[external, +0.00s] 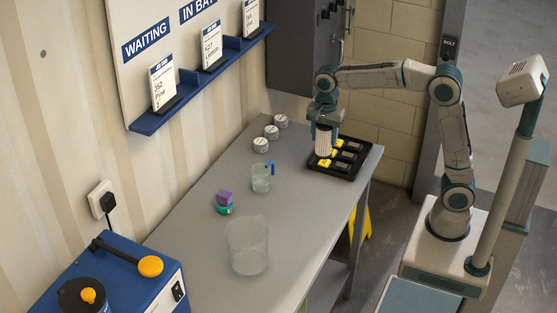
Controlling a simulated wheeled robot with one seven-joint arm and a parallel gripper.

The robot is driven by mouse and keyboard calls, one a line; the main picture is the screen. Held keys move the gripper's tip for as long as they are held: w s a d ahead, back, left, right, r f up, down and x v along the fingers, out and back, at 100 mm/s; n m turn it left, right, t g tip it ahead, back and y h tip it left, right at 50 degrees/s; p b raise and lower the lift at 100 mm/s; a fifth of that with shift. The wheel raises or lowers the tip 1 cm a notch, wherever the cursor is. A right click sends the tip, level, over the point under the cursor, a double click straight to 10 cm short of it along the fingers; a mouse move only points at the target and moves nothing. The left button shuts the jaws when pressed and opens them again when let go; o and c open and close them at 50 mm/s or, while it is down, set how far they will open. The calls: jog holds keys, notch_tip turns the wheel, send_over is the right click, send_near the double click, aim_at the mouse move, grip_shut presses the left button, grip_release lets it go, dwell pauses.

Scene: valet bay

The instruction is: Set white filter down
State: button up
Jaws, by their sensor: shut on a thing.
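My gripper (324,120) points down over the black tray at the far right end of the bench. It is shut on the white filter (323,141), a pale ribbed cylinder held upright. The filter's lower end is at or just above the near left part of the black tray (356,171); I cannot tell whether it touches. Yellow pieces (324,163) show in the tray beside the filter, with dark grey pieces to their right. The filter hides part of the tray behind it.
On the grey bench (190,235) stand a large clear beaker (247,247), a small clear jug (261,181) with a blue handle, stacked purple and teal pieces (224,203), and three small round tins (271,132). A blue machine (125,280) stands front left. The bench's middle is fairly clear.

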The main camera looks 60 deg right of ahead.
jog(key=w+d+n+p, duration=0.15)
jog(key=w+d, duration=0.25)
jog(key=d, duration=0.5)
jog(key=w+d+p, duration=0.2)
jog(key=w+d, duration=0.1)
jog(key=d, duration=0.7)
jog(key=shift+w+a+f+p, duration=0.6)
jog(key=shift+w+a+f, duration=0.55)
jog(key=shift+a+f, duration=0.6)
jog(key=shift+w+a+f+p, duration=0.55)
jog(key=shift+w+a+f, duration=0.75)
jog(key=shift+f, duration=0.6)
jog(key=shift+w+a+f+p, duration=0.6)
jog(key=shift+w+a+f, duration=0.4)
jog(key=shift+a+f, duration=0.8)
jog(key=shift+d, duration=0.1)
jog(key=shift+f, duration=0.2)
jog(key=o, duration=1.1)
jog(key=shift+c, duration=0.2)
